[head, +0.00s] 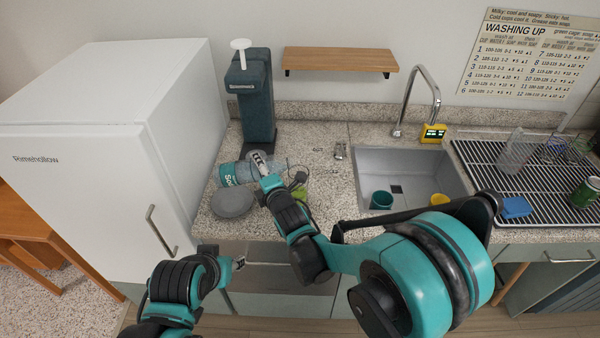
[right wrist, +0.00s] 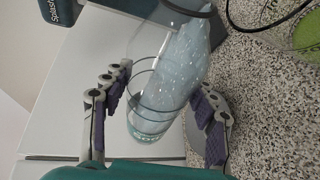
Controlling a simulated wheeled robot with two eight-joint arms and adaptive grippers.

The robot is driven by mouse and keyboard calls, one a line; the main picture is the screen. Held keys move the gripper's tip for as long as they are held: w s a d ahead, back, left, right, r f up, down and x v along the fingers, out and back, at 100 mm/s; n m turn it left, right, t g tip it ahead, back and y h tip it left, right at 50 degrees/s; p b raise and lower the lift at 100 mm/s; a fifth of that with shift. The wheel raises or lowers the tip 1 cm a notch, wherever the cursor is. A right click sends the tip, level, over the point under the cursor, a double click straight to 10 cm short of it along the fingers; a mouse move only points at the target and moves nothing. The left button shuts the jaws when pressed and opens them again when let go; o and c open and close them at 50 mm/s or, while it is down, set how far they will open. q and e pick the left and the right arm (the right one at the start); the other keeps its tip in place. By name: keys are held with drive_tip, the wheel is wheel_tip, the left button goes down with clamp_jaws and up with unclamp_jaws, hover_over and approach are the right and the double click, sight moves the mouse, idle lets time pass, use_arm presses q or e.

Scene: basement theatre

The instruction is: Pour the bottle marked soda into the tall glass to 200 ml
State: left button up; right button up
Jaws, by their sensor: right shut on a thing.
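The soda bottle (head: 228,175), with a teal label whose visible letters read "So", is tipped on its side above the counter beside the refrigerator. My right gripper (head: 258,160) is at the bottle. In the right wrist view, my right gripper's fingers (right wrist: 160,100) are on both sides of a clear ringed vessel (right wrist: 150,120) with pale bluish contents, which I take to be the bottle's clear part. A green-tinted vessel (right wrist: 305,35) stands nearby. I cannot single out the tall glass or its level. My left gripper (head: 238,261) is low before the counter; its fingers are unclear.
A dark dispenser (head: 258,100) stands behind, and a grey round plate (head: 233,204) lies in front. The sink (head: 420,165) holds a teal cup (head: 381,200) and a yellow cup (head: 439,199). A drying rack (head: 480,165) with glassware and a green can (head: 585,191) is right.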

use_arm(q)
drive_tip(key=shift+s+d+f, duration=0.15)
drive_tip(key=shift+d, duration=0.45)
use_arm(e)
drive_tip(key=shift+d+r+m+y, duration=0.1)
drive_tip(key=shift+r+m+y, duration=0.2)
drive_tip(key=shift+r+m, duration=0.3)
idle(1.7)
